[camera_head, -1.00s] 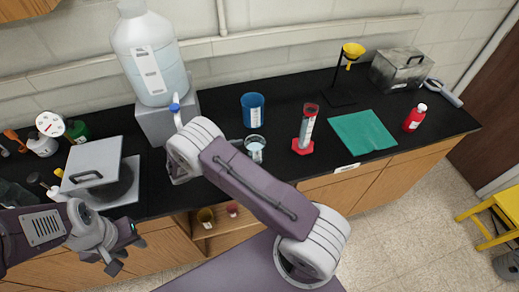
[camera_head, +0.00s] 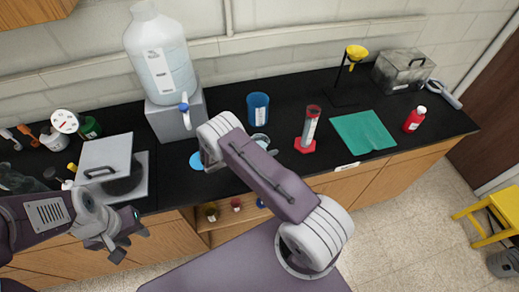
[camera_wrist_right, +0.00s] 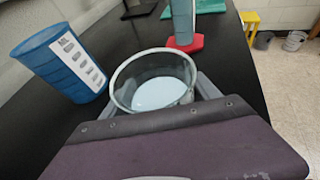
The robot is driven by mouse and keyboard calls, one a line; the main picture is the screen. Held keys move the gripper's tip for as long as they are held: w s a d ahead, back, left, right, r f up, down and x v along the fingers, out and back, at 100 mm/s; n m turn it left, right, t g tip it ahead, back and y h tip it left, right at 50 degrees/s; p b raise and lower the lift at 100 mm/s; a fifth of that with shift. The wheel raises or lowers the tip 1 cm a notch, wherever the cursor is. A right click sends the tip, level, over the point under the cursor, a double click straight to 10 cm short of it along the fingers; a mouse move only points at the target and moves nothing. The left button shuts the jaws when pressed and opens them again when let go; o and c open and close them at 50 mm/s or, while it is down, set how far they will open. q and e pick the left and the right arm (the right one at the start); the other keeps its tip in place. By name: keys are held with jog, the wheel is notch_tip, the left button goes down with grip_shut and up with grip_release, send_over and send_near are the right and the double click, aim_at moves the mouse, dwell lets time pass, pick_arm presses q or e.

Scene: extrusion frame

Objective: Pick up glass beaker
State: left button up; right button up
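The glass beaker (camera_head: 261,141) stands upright on the black counter, in front of the blue cup, partly hidden by my right arm in the head view. In the right wrist view the clear beaker (camera_wrist_right: 153,80) holds some pale liquid. My right gripper (camera_wrist_right: 157,92) is low at the beaker, one grey finger on each side of it. The fingers look open, with no clear grip on the glass. My left gripper (camera_head: 132,238) is open and empty in front of the counter's left part.
A blue cup (camera_head: 258,109) stands close behind the beaker. A large water jug (camera_head: 160,55) on a grey stand (camera_head: 176,117) is at the back left. A flat blue disc (camera_head: 197,161) lies on the counter.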

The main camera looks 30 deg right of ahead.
aim_at(267, 139)
jog(key=c, duration=0.9)
jog(key=shift+r, duration=0.1)
jog(key=shift+r+b, duration=0.35)
jog(key=shift+r, duration=0.5)
jog(key=r, duration=0.2)
jog(key=shift+s+d+r+b, duration=0.2)
jog(key=shift+s+r+b, duration=0.1)
jog(key=shift+b, duration=0.1)
jog(key=s+d+r, duration=0.2)
jog(key=s, duration=0.1)
jog(key=s+d+r+b, duration=0.1)
jog(key=s+d+r, duration=0.1)
jog(key=s, duration=0.1)
jog(key=s+d+r+b, duration=0.1)
jog(key=s+d+r, duration=0.1)
jog(key=s, duration=0.1)
jog(key=shift+d+r, duration=0.1)
jog(key=shift+r, duration=0.15)
